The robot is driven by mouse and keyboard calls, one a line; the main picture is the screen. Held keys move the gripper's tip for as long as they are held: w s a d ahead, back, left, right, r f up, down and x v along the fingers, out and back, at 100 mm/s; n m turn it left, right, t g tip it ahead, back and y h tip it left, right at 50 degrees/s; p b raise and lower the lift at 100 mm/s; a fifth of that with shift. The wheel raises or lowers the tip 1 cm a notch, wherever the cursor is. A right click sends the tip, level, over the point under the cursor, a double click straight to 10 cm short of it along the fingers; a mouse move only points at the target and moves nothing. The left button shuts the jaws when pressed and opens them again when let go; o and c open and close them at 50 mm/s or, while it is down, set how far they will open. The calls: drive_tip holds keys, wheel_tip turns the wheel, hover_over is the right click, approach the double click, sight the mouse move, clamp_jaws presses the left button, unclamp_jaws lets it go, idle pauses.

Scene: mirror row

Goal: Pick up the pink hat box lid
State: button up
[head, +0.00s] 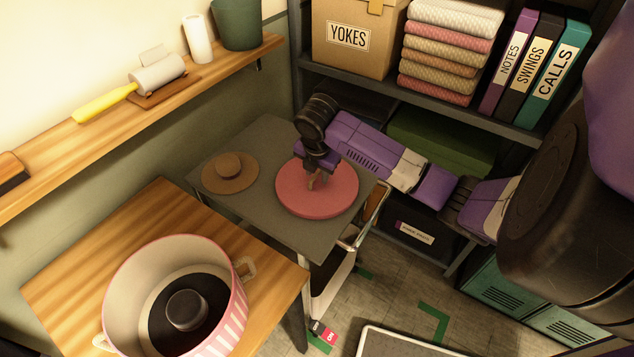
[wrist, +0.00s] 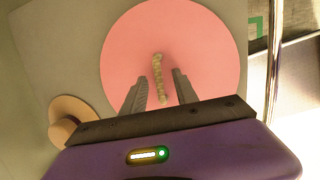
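The pink hat box lid (head: 297,203) is a flat round disc lying on a grey cart top (head: 265,140). In the wrist view the lid (wrist: 205,45) has a beaded, rope-like handle (wrist: 157,75) standing at its middle. My gripper (head: 316,182) points down over the lid's centre. In the wrist view my gripper (wrist: 155,88) is open, with one finger on each side of the handle and a gap on both sides. The striped pink hat box (head: 232,310) stands open on the wooden table with a dark hat inside.
A tan straw hat (head: 230,172) lies left of the lid on the cart. The cart has a metal rail (head: 368,220) on its right. A wooden table (head: 150,215) stands in front. Shelves with folded towels (head: 450,50) and a YOKES box (head: 350,40) rise behind.

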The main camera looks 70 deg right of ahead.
clamp_jaws()
idle(1.3)
